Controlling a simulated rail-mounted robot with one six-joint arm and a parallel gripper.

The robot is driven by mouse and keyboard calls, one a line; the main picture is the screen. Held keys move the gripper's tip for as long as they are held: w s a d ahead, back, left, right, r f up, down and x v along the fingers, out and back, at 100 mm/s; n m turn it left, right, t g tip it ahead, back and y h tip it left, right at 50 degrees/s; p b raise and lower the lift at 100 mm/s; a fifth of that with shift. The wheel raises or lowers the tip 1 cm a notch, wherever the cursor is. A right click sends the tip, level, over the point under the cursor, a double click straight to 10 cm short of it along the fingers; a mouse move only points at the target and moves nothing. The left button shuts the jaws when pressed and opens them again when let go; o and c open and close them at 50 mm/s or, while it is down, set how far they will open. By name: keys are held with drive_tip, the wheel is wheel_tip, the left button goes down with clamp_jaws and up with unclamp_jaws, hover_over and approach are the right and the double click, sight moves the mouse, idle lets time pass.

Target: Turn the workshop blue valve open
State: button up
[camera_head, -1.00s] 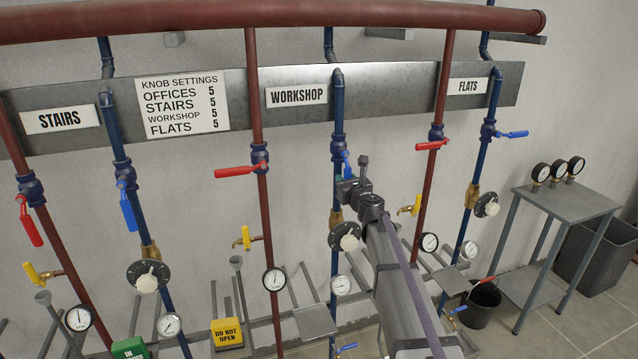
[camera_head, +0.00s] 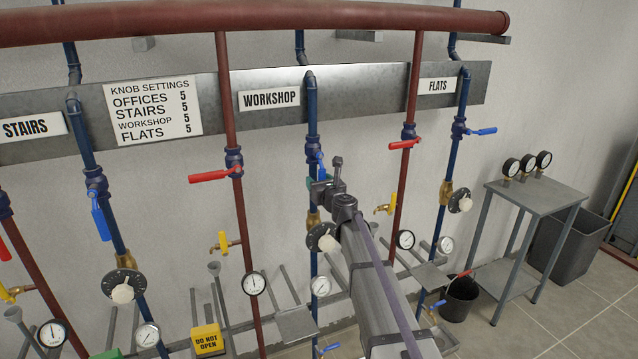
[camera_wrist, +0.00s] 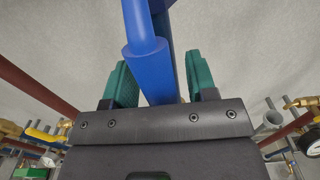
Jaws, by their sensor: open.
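The blue workshop valve handle (camera_head: 320,166) is on the blue pipe (camera_head: 311,110) below the WORKSHOP sign (camera_head: 269,98). It hangs down along the pipe. In the wrist view the blue handle (camera_wrist: 147,62) runs between the two green fingers of my gripper (camera_wrist: 163,80), with the blue pipe behind it. My gripper (camera_head: 312,183) is open, one finger on each side of the handle. The left finger is close to the handle, while a gap shows on the right; contact cannot be told. My arm partly hides the area below the valve in the head view.
A red handle (camera_head: 215,175) sits on the red pipe to the left, and another red handle (camera_head: 405,144) to the right. A round knob (camera_head: 323,238) and a gauge (camera_head: 320,286) are lower on the workshop pipe. A small table (camera_head: 535,195) stands at the right.

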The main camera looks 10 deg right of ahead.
drive_tip(key=v, duration=1)
drive_tip(key=shift+s, duration=0.4)
